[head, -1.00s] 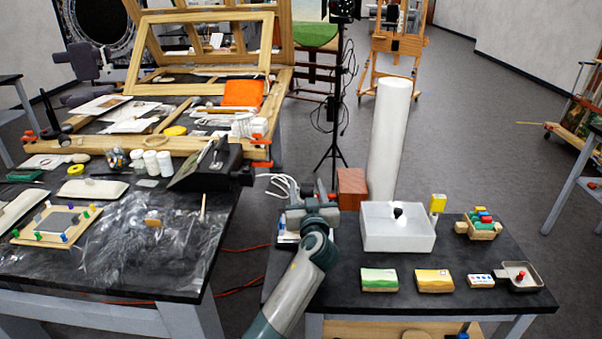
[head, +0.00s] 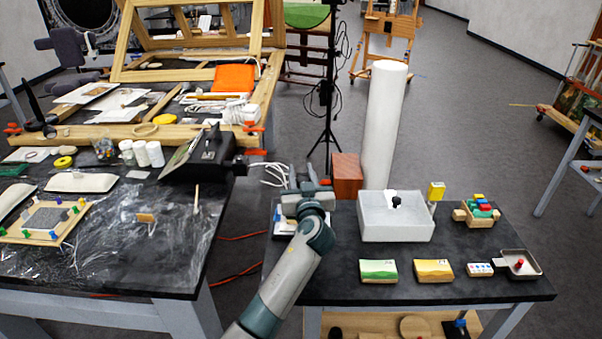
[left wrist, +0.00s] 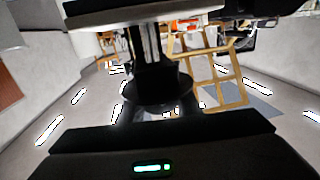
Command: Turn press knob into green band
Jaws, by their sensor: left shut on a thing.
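My left gripper (head: 308,192) is at the left end of the right-hand table, over a small pale device that it mostly hides. The press is not clearly seen in the head view; a pale part (head: 283,222) shows beside my wrist. In the left wrist view, a dark round stem with a wide flange (left wrist: 156,92) stands in the middle, close to the camera. It may be the press knob that my left gripper is shut on. A small lit green strip (left wrist: 152,167) shows on a dark bar below; whether it is the green band I cannot tell. My right gripper is not in view.
A red-brown block (head: 347,175) stands just right of my left gripper. A white open box (head: 397,226) with a black knob-like item is further right. Green (head: 379,271) and yellow (head: 433,270) packets lie in front. A tall white cylinder (head: 384,125) stands behind the table.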

